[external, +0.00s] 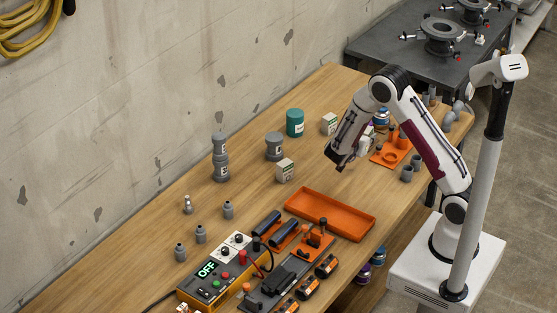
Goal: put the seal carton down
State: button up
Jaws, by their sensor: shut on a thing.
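Two white and green cartons stand on the bench: one carton (285,170) behind the orange tray, and another carton (329,124) farther back, left of my forearm. Both stand apart from my gripper.
An empty orange tray (330,215) lies in front of my wrist. A teal jar (295,122) and grey containers (220,157) stand behind. An orange plate with fittings (390,152) is at right. A control box reading OFF (215,275) is at front left. Bare wood lies between.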

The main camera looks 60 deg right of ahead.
jog(key=w+r+n+t+y, duration=0.3)
jog(key=w+r+n, duration=0.1)
jog(key=w, duration=0.6)
jog(key=w+a+r+n+t+y, duration=0.1)
jog(key=w+r+n+t+y, duration=0.2)
jog(key=w, duration=0.7)
jog(key=w+a+r+n+t+y, duration=0.1)
jog(key=w+r+n+t, duration=0.4)
jog(key=w, duration=0.6)
jog(key=shift+a+n+y, duration=0.15)
jog(key=shift+n+y, duration=0.15)
jog(key=shift+y, duration=0.6)
jog(key=shift+w+a+r+n+y, duration=0.2)
jog(key=shift+w+n+y, duration=0.1)
jog(key=shift+w, duration=0.15)
jog(key=shift+w+n+t+y, duration=0.3)
jog(key=shift+n+t+y, duration=0.1)
jog(key=shift+n+y, duration=0.25)
jog(key=shift+w+d+f+n+y, duration=0.15)
jog(key=shift+d+f+n+y, duration=0.15)
jog(key=shift+y, duration=0.25)
jog(key=s+d+f+n+y, duration=0.1)
jog(key=d+f, duration=0.1)
jog(key=d, duration=0.4)
jog(key=shift+s+f+y, duration=0.2)
jog(key=shift+y, duration=0.1)
jog(key=shift+n, duration=0.25)
